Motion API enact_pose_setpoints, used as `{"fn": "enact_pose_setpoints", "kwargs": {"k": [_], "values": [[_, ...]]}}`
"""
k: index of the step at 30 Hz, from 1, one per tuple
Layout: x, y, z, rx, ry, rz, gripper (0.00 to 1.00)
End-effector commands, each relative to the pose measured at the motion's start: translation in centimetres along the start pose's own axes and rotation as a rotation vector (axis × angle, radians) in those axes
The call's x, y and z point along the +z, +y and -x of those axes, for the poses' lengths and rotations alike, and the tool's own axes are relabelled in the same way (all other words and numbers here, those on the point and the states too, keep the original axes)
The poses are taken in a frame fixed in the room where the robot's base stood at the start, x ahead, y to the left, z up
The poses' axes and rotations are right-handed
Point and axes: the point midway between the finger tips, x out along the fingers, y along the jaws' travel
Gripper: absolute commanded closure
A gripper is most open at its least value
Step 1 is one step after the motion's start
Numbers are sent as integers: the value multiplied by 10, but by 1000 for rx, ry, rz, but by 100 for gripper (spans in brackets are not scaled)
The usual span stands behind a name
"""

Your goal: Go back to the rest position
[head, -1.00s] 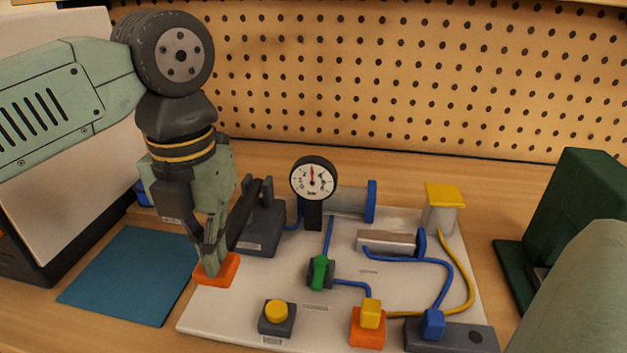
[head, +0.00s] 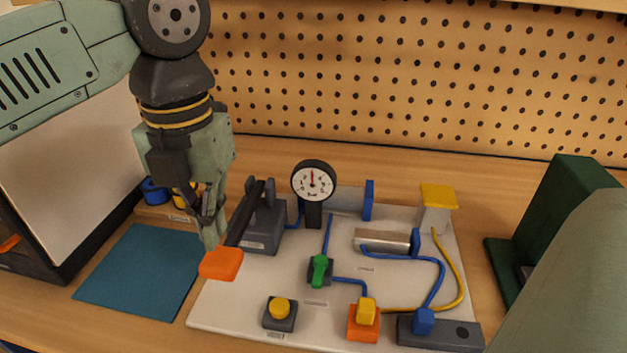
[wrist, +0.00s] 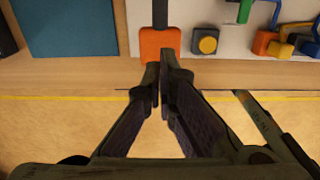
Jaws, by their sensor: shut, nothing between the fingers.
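My gripper (head: 210,238) is shut and empty, pointing down above the left edge of the white board (head: 260,290). The orange pad (head: 222,264) of a black lever (head: 246,215) shows just below and beside the fingertips in the head view. In the wrist view the fingers (wrist: 160,72) meet close to the orange pad (wrist: 160,44); I cannot tell whether they touch it. The board also carries a pressure gauge (head: 314,181), a green valve handle (head: 319,269) and a yellow button (head: 280,308).
A blue mat (head: 140,270) lies left of the board. Blue and yellow hoses, a silver cylinder (head: 383,240) and an orange block (head: 363,325) are on the board. A dark green stand (head: 565,215) is at the right. A pegboard (head: 400,80) stands behind.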

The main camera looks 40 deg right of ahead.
Motion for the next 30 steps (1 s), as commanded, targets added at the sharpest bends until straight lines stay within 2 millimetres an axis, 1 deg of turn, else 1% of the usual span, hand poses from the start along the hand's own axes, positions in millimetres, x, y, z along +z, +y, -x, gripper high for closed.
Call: {"fn": "enact_pose_setpoints", "kwargs": {"k": [1,3,20,21,23,26,27,29,30], "values": [[0,0,8,0,0,0,100],[0,0,10,0,0,-1,100],[0,0,8,0,0,0,100],[1,-2,8,-11,-9,-8,100],[5,-15,10,-71,-65,-48,100],[13,-52,24,-239,-226,-159,100],[14,-71,36,-328,-314,-214,100],[11,-98,62,-470,-462,-295,100],[6,-112,82,-565,-566,-345,100]]}}
